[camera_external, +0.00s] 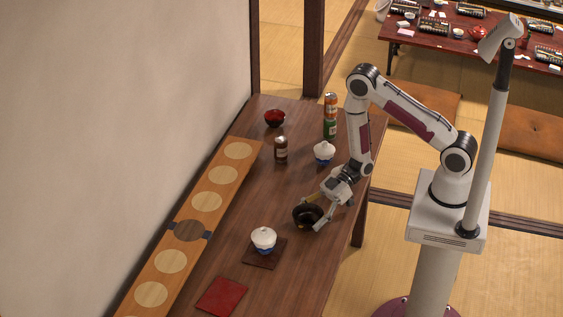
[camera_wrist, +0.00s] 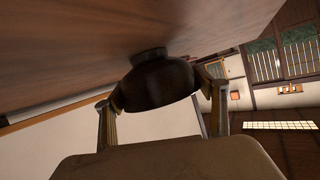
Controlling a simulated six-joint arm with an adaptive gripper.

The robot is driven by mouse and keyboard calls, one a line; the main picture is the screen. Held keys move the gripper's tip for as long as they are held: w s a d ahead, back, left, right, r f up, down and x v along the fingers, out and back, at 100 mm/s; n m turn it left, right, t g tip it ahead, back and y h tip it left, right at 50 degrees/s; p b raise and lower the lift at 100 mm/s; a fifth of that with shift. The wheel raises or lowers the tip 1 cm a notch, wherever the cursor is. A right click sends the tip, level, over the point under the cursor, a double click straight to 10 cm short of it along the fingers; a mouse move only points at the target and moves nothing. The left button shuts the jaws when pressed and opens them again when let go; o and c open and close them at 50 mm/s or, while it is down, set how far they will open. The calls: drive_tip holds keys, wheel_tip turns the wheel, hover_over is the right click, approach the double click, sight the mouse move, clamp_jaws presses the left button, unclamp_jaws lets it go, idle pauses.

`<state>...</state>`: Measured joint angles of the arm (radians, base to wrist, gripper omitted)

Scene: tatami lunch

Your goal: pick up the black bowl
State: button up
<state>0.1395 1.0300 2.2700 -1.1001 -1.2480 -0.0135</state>
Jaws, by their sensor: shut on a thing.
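The black bowl (camera_external: 306,216) is at the middle of the dark wooden table (camera_external: 330,262) in the external view. My gripper (camera_external: 314,212) is shut on it, with one finger on each side. In the wrist view the bowl (camera_wrist: 157,84) is dark and rounded, with its foot towards the table surface. The gripper fingers (camera_wrist: 160,108) press on its left and right sides there. I cannot tell whether the bowl touches the table or is just above it.
A white lidded cup (camera_external: 263,238) on a dark square mat (camera_external: 264,258) stands close to the bowl. A red mat (camera_external: 222,297) lies in front.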

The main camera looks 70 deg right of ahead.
drive_tip(key=shift+r, duration=0.25)
wheel_tip(320, 180, up, 10)
drive_tip(key=shift+f, duration=0.25)
idle(0.6)
